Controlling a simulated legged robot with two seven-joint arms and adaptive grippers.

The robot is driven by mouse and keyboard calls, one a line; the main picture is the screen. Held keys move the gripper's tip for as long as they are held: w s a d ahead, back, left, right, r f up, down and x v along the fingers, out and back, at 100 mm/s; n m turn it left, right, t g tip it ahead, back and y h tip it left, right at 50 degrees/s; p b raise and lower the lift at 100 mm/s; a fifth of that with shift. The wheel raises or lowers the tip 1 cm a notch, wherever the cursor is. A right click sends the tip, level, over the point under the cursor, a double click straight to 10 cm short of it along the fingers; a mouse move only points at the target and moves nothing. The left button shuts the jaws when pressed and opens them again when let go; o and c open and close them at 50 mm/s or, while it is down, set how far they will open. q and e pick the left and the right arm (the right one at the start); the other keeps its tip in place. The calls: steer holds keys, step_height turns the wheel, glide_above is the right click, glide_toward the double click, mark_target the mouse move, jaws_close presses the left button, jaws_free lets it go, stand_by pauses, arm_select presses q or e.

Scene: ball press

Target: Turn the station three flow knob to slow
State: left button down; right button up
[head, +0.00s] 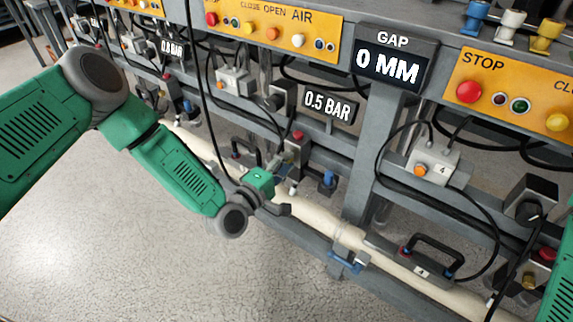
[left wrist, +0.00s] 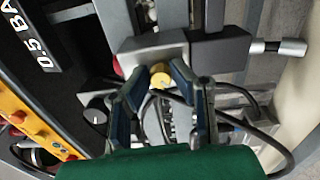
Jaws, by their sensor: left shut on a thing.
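A small brass flow knob (left wrist: 160,76) shows on a grey valve block (left wrist: 205,50) in the left wrist view. My left gripper (left wrist: 160,84) has its two dark fingers closed in on this knob from either side. In the head view my left gripper (head: 282,168) is at the valve block with a red knob (head: 298,135), below the 0.5 BAR display (head: 330,105). The brass knob is hidden there, and I cannot read its setting or a station number. My right gripper is not in view; only green arm casing shows at the right edge.
To the right is a box marked 4 (head: 432,168), with its own valve with red and brass knobs (head: 545,256). A cream pipe (head: 318,217) runs low along the grey frame. Black cables hang near my left gripper. Floor at the lower left is clear.

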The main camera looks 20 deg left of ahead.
arm_select(q)
steer(key=shift+s+a+f+n, duration=0.15)
steer(key=shift+f+n, duration=0.15)
steer(key=shift+n, duration=0.4)
steer(key=c, duration=1.4)
jaws_free()
steer(key=shift+r, duration=0.1)
steer(key=v, duration=1.2)
steer(key=shift+a, duration=0.1)
